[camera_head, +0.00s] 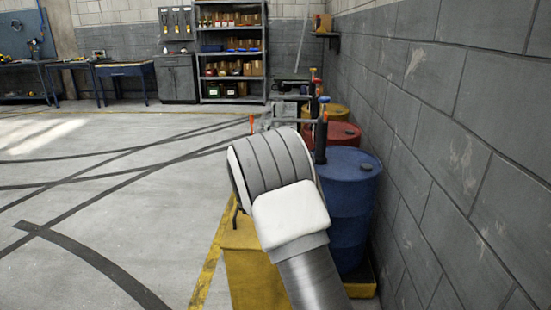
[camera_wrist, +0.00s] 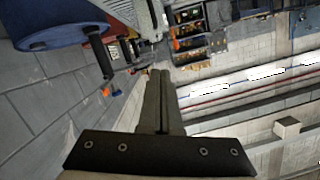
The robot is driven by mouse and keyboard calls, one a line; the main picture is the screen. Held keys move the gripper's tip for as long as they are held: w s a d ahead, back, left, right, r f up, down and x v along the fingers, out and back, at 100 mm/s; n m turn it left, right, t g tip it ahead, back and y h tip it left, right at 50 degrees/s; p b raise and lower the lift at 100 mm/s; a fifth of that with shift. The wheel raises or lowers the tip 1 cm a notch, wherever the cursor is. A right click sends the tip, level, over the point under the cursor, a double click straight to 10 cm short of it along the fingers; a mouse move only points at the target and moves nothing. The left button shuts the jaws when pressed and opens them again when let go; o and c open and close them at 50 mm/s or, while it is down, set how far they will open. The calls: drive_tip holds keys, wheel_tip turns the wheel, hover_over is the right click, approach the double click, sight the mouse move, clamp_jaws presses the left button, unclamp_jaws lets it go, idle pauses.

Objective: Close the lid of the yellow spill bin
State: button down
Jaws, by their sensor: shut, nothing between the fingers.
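The yellow spill bin (camera_head: 250,272) stands on the floor at the lower middle of the head view, beside the blue drum. My arm covers much of it, and I cannot make out its lid or how far the lid is open. My gripper (camera_wrist: 160,76) is shut and empty in the wrist view, its two fingers side by side. In the head view my gripper is mostly hidden behind my arm, which reaches up above the bin. The bin cannot be made out in the wrist view.
A blue drum (camera_head: 349,205), a red drum (camera_head: 343,134) and a yellow drum (camera_head: 336,112) line the block wall (camera_head: 440,140) at the right. The blue drum also shows in the wrist view (camera_wrist: 62,28). Shelves (camera_head: 231,60) stand far back. The floor at left is clear.

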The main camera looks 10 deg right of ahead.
drive_tip(key=a+f+n+b, duration=0.1)
drive_tip(key=a+f, duration=0.1)
drive_tip(key=f, duration=0.3)
drive_tip(key=w+a+f+n+b, duration=0.1)
drive_tip(key=a+f, duration=0.2)
drive_tip(key=f, duration=0.2)
drive_tip(key=w+a+f+n+h+b, duration=0.1)
drive_tip(key=a+f, duration=0.2)
drive_tip(key=f, duration=0.2)
drive_tip(key=shift+w+a+f+g, duration=0.2)
drive_tip(key=shift+f+g, duration=0.1)
drive_tip(key=shift+a+f, duration=0.15)
drive_tip(key=shift+f, duration=0.45)
drive_tip(key=shift+f, duration=0.1)
